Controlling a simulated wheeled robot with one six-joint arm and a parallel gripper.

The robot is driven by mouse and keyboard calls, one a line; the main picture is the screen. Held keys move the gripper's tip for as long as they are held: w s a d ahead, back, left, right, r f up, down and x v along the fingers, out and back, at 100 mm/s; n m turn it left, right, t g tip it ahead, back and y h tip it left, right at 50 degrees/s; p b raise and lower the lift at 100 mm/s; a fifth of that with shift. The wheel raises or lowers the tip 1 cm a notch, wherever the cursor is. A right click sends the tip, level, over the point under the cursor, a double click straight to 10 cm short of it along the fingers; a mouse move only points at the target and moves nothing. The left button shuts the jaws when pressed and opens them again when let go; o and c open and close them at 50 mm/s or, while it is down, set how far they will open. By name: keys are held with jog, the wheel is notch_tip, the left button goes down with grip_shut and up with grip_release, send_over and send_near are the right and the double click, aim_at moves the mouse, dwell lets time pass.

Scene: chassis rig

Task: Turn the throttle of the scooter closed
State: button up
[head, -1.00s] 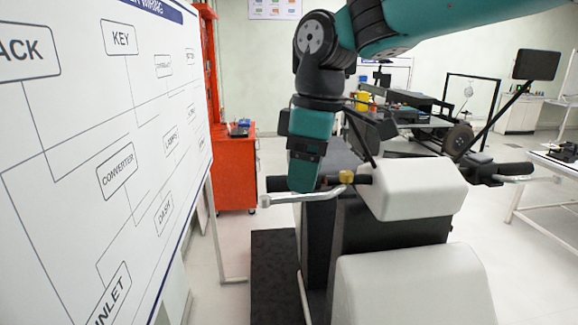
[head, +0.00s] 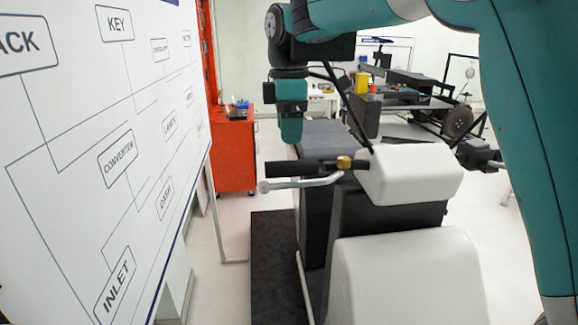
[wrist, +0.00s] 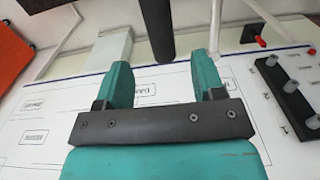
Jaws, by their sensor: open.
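The scooter (head: 405,178) has a white front body and a dark seat. Its throttle grip (head: 290,168) is the black bar at the left end of the handlebar, with a gold collar (head: 344,162) at its inner end and a silver lever (head: 300,183) on the near side. In the head view my gripper (head: 291,141) points down, just above or behind the grip; the depth is hard to tell. In the wrist view my gripper (wrist: 161,72) has its two teal fingers wide apart. A dark cylinder (wrist: 162,35), apparently the grip, lies between and beyond the fingertips, touching neither.
A large white wiring board (head: 100,150) stands close on the left. A red cabinet (head: 234,155) is behind it. A black platform (head: 272,265) lies below the handlebar. A work rig (head: 420,95) stands at the back right.

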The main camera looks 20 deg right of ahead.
aim_at(289, 165)
notch_tip(289, 165, down, 9)
jog(key=shift+r+p, duration=0.2)
jog(key=shift+p, duration=0.55)
jog(key=shift+c, duration=0.3)
